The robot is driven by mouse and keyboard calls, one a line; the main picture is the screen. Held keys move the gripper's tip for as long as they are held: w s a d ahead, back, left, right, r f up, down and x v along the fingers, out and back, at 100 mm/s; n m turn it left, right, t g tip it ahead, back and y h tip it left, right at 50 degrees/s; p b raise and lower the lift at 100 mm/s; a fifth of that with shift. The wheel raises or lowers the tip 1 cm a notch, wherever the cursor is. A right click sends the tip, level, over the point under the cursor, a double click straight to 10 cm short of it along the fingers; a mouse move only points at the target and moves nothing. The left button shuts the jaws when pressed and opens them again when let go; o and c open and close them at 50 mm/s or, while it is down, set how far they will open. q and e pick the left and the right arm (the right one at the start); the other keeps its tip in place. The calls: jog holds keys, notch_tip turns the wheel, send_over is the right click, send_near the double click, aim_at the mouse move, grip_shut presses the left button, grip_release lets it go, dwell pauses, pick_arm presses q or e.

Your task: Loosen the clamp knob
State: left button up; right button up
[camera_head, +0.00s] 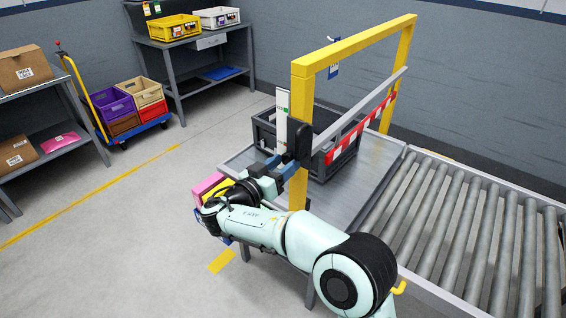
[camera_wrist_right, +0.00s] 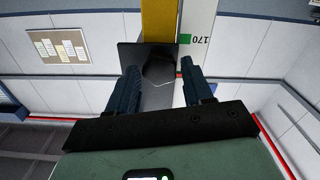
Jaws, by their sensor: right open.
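The clamp is a black block (camera_head: 299,143) on the yellow post (camera_head: 299,95), beside a white scale strip (camera_head: 281,120). In the right wrist view the dark clamp knob (camera_wrist_right: 158,70) sits in front of a black plate (camera_wrist_right: 130,58). My right gripper (camera_head: 284,168) is at the clamp, its blue fingers partly hidden by the black block. In the wrist view the gripper (camera_wrist_right: 159,78) is open, with one finger on each side of the knob and gaps visible. I cannot tell how deep the knob lies between them. My left gripper is not in view.
A grey crate (camera_head: 263,128) stands on the metal table behind the post. A red-and-white striped bar (camera_head: 350,138) runs along the gate. A roller conveyor (camera_head: 450,215) extends right. The floor at left is open, with a cart (camera_head: 140,127) and shelves beyond.

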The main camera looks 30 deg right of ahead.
jog(key=shift+w+d, duration=0.1)
jog(key=shift+d, duration=0.1)
jog(key=c, duration=0.8)
